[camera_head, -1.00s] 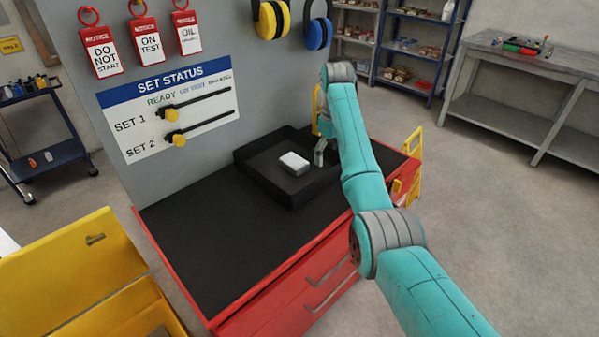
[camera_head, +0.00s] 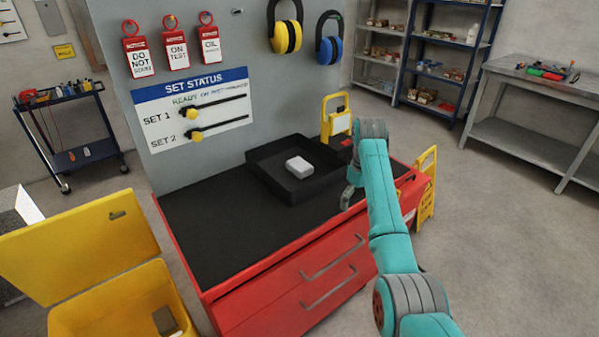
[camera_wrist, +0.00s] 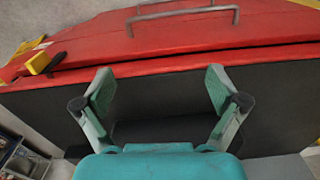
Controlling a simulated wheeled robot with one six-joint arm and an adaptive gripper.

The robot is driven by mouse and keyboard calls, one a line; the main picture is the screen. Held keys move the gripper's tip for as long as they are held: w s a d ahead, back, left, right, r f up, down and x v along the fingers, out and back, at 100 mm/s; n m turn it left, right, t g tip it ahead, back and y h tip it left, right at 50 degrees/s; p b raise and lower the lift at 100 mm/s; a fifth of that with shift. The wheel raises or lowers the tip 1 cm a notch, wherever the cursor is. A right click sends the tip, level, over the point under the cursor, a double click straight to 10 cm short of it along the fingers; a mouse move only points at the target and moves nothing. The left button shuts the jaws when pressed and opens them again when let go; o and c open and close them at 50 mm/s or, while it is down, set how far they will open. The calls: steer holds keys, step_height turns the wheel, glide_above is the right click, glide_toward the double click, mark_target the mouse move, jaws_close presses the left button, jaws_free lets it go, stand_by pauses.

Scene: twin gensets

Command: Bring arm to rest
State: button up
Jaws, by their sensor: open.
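My gripper (camera_head: 350,195) is at the right end of the red cabinet's black top, just right of the black tray (camera_head: 262,177). In the wrist view my gripper (camera_wrist: 160,90) has its two fingers spread wide with nothing between them. The cabinet's black top and red front edge show beyond the fingers. My teal arm reaches in from the lower right of the head view.
The red cabinet (camera_head: 290,290) has drawer handles on its front. A yellow bin (camera_head: 80,245) stands open at the left. The status board (camera_head: 192,110) and ear defenders (camera_head: 287,38) are on the grey panel. A yellow floor sign (camera_head: 427,185) stands right of the cabinet; floor beyond is clear.

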steer(key=shift+s+d+f, duration=0.2)
steer(key=shift+s+f, duration=0.3)
steer(key=shift+f, duration=0.25)
